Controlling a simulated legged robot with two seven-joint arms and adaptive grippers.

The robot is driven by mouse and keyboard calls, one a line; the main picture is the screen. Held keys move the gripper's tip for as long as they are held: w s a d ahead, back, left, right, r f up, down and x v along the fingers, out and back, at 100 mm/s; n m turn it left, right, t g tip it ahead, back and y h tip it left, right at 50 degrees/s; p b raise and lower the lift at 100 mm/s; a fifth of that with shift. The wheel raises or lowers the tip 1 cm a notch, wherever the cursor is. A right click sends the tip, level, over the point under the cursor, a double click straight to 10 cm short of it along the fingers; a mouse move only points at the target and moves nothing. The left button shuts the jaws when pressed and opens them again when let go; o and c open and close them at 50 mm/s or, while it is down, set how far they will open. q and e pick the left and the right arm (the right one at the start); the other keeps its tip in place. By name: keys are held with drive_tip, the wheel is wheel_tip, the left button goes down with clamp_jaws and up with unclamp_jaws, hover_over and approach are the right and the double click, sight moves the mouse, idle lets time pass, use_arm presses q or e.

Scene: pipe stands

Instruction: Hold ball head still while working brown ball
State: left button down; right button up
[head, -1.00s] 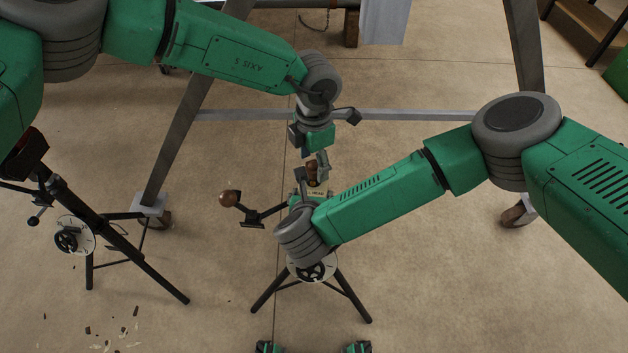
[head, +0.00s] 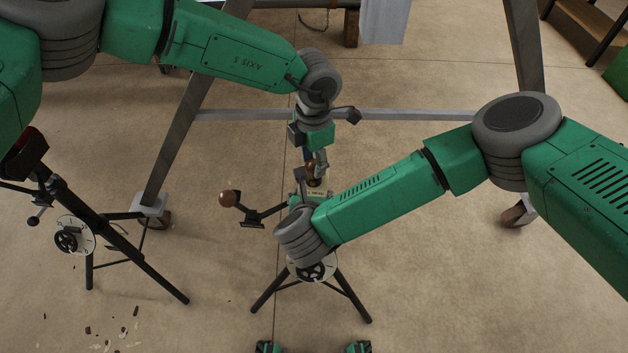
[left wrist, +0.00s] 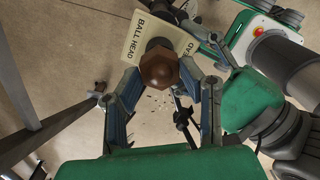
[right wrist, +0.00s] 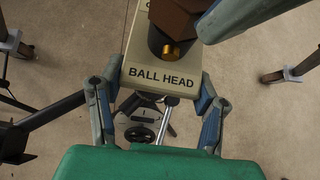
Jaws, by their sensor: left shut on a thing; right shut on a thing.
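The ball head (right wrist: 165,77) is a pale block labelled BALL HEAD on top of a tripod stand; its label also shows in the left wrist view (left wrist: 134,45). My right gripper (right wrist: 158,82) is shut on the block, one finger on each side. The brown ball (left wrist: 158,67) is a faceted brown piece mounted at the block, with a brass-coloured part below it in the right wrist view (right wrist: 180,18). My left gripper (left wrist: 159,78) comes from above and is shut on the brown ball. In the head view both grippers are small and partly hidden.
A second black tripod stand (head: 120,235) is at the left. A grey frame (head: 420,115) on wheels stands behind. Small debris lies on the floor at lower left.

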use_arm(q)
drive_tip(key=shift+r, duration=0.55)
use_arm(e)
drive_tip(key=shift+s+d+f, duration=0.1)
drive_tip(key=shift+s+f, duration=0.1)
drive_tip(key=shift+f, duration=0.1)
use_arm(q)
drive_tip(key=shift+r, duration=2.2)
use_arm(e)
drive_tip(key=o, duration=1.4)
drive_tip(key=shift+c, duration=0.2)
use_arm(q)
drive_tip(key=shift+d, duration=0.15)
drive_tip(key=shift+w, duration=0.1)
use_arm(e)
drive_tip(key=shift+r, duration=0.15)
